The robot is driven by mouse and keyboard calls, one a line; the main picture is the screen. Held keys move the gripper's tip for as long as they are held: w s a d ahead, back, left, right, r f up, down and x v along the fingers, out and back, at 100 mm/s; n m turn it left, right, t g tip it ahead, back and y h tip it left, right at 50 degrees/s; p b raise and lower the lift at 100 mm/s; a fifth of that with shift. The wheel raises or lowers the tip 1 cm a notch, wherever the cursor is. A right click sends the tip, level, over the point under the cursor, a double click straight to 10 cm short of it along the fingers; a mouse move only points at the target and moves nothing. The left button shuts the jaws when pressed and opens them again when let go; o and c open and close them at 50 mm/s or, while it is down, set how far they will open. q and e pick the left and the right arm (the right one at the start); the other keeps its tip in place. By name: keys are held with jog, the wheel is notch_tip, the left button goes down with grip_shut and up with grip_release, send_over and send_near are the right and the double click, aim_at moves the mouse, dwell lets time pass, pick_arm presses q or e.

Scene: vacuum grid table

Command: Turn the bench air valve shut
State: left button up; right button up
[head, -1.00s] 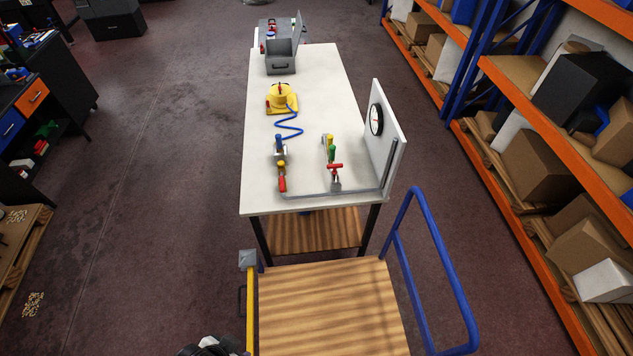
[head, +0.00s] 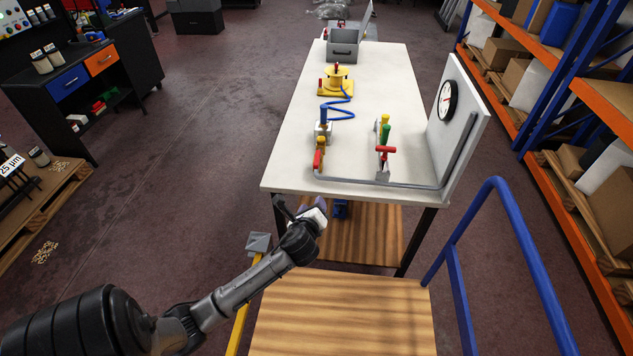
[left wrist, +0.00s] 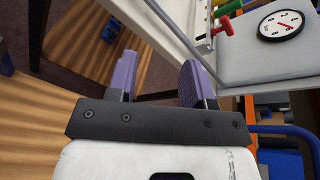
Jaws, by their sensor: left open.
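A valve with a red T-shaped handle (head: 385,150) stands on the near part of the white bench (head: 300,175), on the grey pipe (head: 370,183); green and yellow parts show behind it. A second fitting with a red lever (head: 318,158), hanging down, and yellow and blue parts is to its left. I cannot tell which is the bench air valve. The red T-handle also shows in the left wrist view (left wrist: 221,27). My left gripper (head: 318,206) is just before the bench's near edge, below its top and apart from both valves. Its purple fingers (left wrist: 158,80) are open and empty.
A round gauge (head: 447,100) is on the upright white panel (head: 470,110) at right. Beyond are a yellow fixture (head: 336,85) with a blue hose and a grey box (head: 344,50). A wooden-decked cart (head: 345,310) with a blue rail (head: 515,230) stands in front.

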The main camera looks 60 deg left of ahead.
aim_at(315, 167)
pick_arm(q)
jog(key=w+a+f+m+y+b, duration=0.1)
jog(key=w+a+m+b, duration=0.1)
jog(key=w+a+b, duration=0.2)
jog(key=w+a+f+m+t+y+b, duration=0.1)
jog(key=w+a+b, duration=0.3)
jog(key=a, duration=0.4)
jog(key=w+a+f+m+y+b, duration=0.1)
jog(key=w+a+f+m+b, duration=0.1)
jog(key=w+a+m+b, duration=0.2)
jog(key=shift+w+a+b, duration=0.25)
jog(key=shift+a+b, duration=0.05)
jog(key=shift+a, duration=0.65)
jog(key=shift+b+x, duration=0.3)
jog(key=shift+x, duration=0.55)
jog(key=shift+w+a+r, duration=0.1)
jog(key=shift+a+r, duration=0.05)
pick_arm(e)
notch_tip(315, 167, down, 16)
jog(key=shift+d+r, duration=0.1)
pick_arm(q)
jog(key=shift+c, duration=0.2)
grip_shut()
